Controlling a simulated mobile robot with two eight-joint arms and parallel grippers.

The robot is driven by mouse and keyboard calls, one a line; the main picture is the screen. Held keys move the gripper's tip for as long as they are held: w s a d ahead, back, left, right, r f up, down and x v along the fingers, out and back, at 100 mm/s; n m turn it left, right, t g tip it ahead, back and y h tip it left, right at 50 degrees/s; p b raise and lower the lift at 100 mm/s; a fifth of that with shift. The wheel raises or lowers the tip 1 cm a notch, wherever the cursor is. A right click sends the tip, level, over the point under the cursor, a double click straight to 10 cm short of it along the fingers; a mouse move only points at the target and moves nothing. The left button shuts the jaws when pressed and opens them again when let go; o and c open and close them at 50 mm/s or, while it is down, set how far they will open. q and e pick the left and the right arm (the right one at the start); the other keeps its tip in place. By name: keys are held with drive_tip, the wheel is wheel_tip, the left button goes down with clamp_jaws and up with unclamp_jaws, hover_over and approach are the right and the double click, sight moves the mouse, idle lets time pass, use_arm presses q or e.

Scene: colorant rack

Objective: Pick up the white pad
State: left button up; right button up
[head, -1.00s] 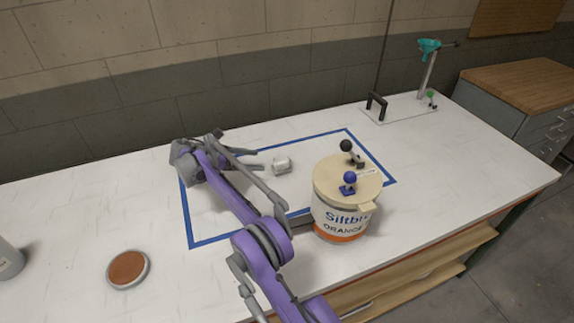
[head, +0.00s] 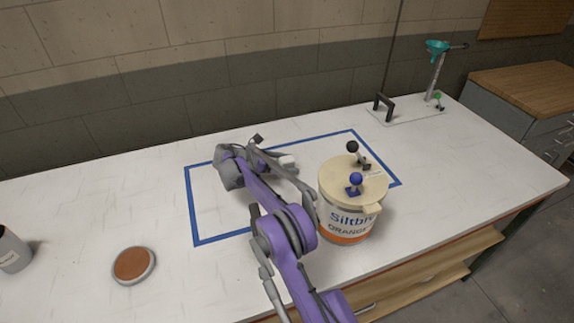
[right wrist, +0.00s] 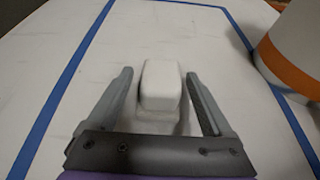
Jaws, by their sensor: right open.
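The white pad (right wrist: 160,86) is a small rounded white block on the white table, inside the blue taped outline. In the right wrist view it lies between the two open fingers of my right gripper (right wrist: 160,98), with a gap on each side. My left gripper is not in view.
A large can with orange band (head: 348,232), cream lid and black and blue knobs stands just right of the gripper. A brown round disc (head: 134,265) and a grey bottle (head: 12,252) are at left. A stand with a green funnel (head: 437,48) is at the back right.

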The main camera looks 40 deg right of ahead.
drive_tip(key=c, duration=1.2)
drive_tip(key=shift+r, duration=0.1)
drive_tip(key=shift+c, duration=0.2)
